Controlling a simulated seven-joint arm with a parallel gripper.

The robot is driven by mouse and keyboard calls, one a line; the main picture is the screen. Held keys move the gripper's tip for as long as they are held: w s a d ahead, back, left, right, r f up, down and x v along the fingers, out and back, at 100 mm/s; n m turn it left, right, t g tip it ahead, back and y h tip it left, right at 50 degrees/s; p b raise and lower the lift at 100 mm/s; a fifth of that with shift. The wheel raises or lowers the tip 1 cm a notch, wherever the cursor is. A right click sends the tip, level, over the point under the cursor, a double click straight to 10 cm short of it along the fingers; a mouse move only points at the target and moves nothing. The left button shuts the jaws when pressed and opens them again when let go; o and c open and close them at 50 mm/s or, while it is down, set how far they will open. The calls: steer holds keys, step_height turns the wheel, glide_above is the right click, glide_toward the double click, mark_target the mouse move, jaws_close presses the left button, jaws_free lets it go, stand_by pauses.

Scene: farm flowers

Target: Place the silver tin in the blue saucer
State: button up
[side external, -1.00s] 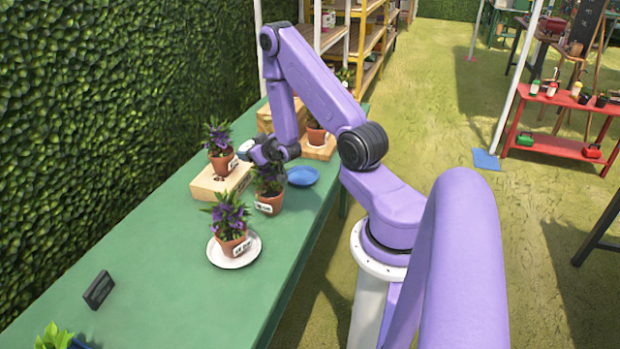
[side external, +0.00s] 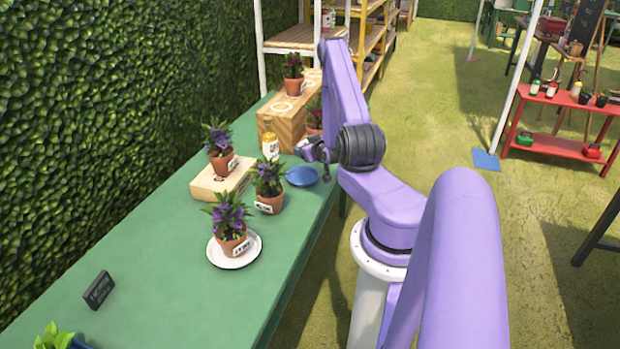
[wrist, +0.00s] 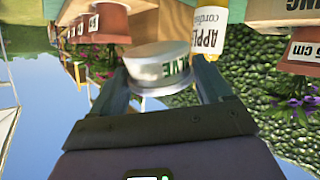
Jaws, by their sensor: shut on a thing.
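The silver tin (wrist: 158,66), round with a pale label ending in "LVE", sits between the two fingers of my gripper (wrist: 161,76) in the wrist view, which is upside down. The fingers are shut on its sides. In the side view my gripper (side external: 318,152) is beside and a little above the blue saucer (side external: 301,176), near the table's right edge. I cannot make out the tin in the side view. The saucer looks empty, and I do not see it in the wrist view.
A yellow-labelled bottle (side external: 270,147) stands left of my gripper. Potted purple flowers stand close by, one on the table (side external: 269,203), one on a wooden block (side external: 222,163), one on a white plate (side external: 216,253). A wooden crate (side external: 283,118) is behind.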

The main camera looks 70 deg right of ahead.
steer(key=shift+f, duration=4.8)
steer(key=shift+f, duration=0.15)
steer(key=o, duration=1.1)
steer(key=shift+v, duration=3.8)
